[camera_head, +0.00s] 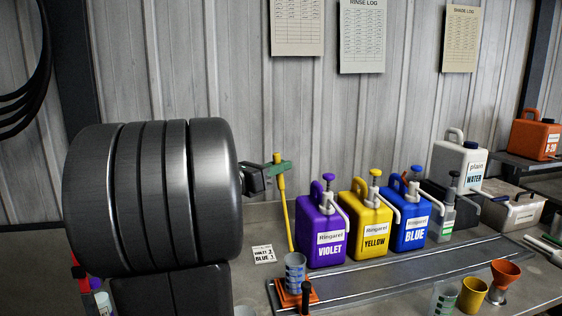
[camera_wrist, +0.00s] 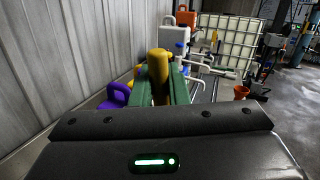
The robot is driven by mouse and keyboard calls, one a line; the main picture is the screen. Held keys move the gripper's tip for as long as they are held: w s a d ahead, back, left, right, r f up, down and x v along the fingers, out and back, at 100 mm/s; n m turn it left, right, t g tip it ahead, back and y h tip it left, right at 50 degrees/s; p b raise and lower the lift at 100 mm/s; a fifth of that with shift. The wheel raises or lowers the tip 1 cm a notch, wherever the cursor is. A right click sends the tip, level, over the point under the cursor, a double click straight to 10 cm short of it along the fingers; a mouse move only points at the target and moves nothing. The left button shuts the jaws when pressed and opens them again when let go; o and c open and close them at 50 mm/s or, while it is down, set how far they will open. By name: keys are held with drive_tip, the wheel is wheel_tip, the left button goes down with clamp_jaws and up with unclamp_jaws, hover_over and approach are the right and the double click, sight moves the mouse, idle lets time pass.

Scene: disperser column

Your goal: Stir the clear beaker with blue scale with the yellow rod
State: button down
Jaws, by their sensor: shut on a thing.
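The clear beaker with blue scale (camera_head: 295,272) stands upright on an orange plate (camera_head: 287,298) near the tray's left end in the head view. My gripper (camera_head: 279,168) is shut on the upper part of the yellow rod (camera_head: 286,216). The rod hangs nearly upright, slightly tilted, with its lower end at the beaker's rim. I cannot tell whether the tip is inside the beaker or just behind it. In the wrist view the green fingers (camera_wrist: 162,85) clasp the yellow rod (camera_wrist: 159,65); its lower part and the beaker are hidden there.
Violet (camera_head: 322,225), yellow (camera_head: 366,226) and blue (camera_head: 410,222) pump jugs stand right of the rod. A small card (camera_head: 263,254) lies left of the beaker. A clear cup (camera_head: 445,301), yellow cup (camera_head: 472,296) and orange funnel (camera_head: 505,272) stand at the front right.

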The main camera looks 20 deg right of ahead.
drive_tip(key=shift+a+f+b, duration=0.1)
drive_tip(key=shift+f+b, duration=0.3)
drive_tip(key=shift+f, duration=0.3)
drive_tip(key=f+b, duration=0.3)
drive_tip(key=d+f+b, duration=0.1)
drive_tip(key=f+b, duration=0.2)
drive_tip(key=b, duration=0.1)
drive_tip(key=f+b, duration=0.3)
drive_tip(key=shift+s+d+f+b, duration=0.15)
drive_tip(key=shift+s+b, duration=0.2)
drive_tip(key=shift+s, duration=0.05)
